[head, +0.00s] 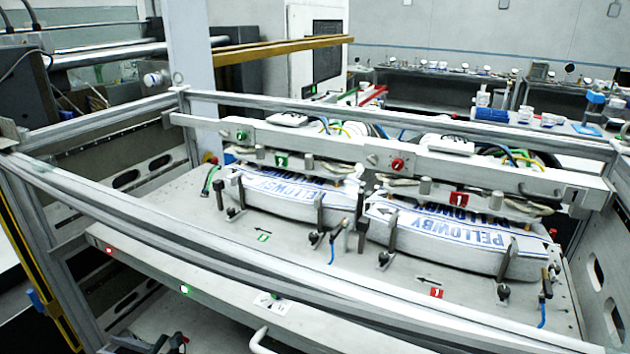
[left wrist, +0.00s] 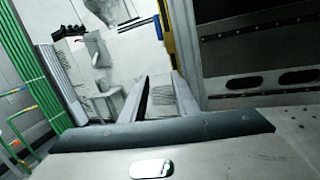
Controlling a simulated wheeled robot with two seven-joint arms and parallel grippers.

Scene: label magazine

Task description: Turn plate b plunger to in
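I cannot read a letter that marks plate b, nor tell whether either plunger is in or out. White label stacks lie below the bar, a left one (head: 290,207) and a right one (head: 440,250). My left gripper (left wrist: 161,98) shows in the left wrist view with its two fingers apart and nothing between them. It is away from both plungers. My right gripper is not in view.
A metal frame rail (head: 200,253) runs across the front of the magazine, and another rail (head: 400,118) runs behind. Posts and clamps stand around the stacks. A bench with small items stands behind.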

